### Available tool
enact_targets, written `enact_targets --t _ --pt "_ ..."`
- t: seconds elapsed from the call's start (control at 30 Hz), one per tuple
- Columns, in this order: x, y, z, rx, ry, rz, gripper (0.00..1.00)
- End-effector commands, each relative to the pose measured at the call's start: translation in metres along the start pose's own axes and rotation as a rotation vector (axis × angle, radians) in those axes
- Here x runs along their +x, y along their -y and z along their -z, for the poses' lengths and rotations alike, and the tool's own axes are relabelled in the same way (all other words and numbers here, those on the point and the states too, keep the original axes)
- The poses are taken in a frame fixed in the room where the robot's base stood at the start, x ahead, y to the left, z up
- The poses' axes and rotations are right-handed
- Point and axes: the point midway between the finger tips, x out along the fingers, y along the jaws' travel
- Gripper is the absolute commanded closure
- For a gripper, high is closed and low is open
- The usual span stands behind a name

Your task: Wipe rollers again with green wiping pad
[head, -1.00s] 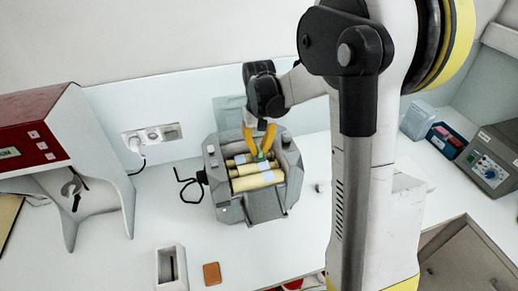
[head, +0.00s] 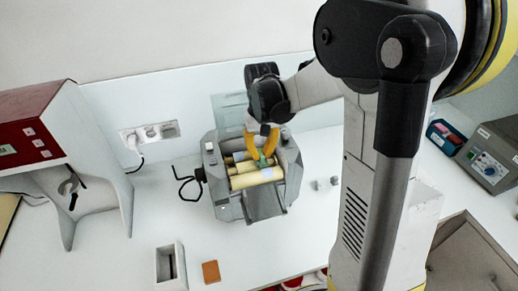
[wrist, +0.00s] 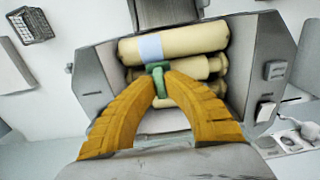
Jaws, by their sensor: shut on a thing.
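The mill (head: 228,206) is a grey machine on the white bench with several cream rollers lying side by side in its open top. The front roller (head: 243,181) has a pale bluish patch (head: 267,174) and shows at the top of the wrist view (wrist: 197,42). My gripper (head: 262,150) points down into the mill, its orange fingers shut on the green wiping pad (head: 262,161). In the wrist view the pad (wrist: 159,82) sits between the fingertips, over the rollers close to the patch; whether it touches them I cannot tell. The fingers hide parts of the rear rollers.
A black crank handle (head: 186,186) sticks out left of the mill. A narrow grey-white holder (head: 171,268) and a brown block (head: 211,272) lie in front. Small metal pieces (head: 327,184) stand to the right. A red-and-white cabinet (head: 95,165) stands at left.

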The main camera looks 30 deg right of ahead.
Motion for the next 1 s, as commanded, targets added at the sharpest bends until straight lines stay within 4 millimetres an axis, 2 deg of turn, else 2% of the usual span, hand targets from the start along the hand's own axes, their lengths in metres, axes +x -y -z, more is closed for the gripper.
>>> enact_targets --t 0.57,0.87,1.0 --pt "0.000 0.000 -0.042 0.000 0.002 0.000 1.00" --pt "-0.001 0.000 -0.044 0.000 0.001 0.000 1.00" --pt "-0.007 0.000 -0.043 0.000 0.001 0.000 1.00"
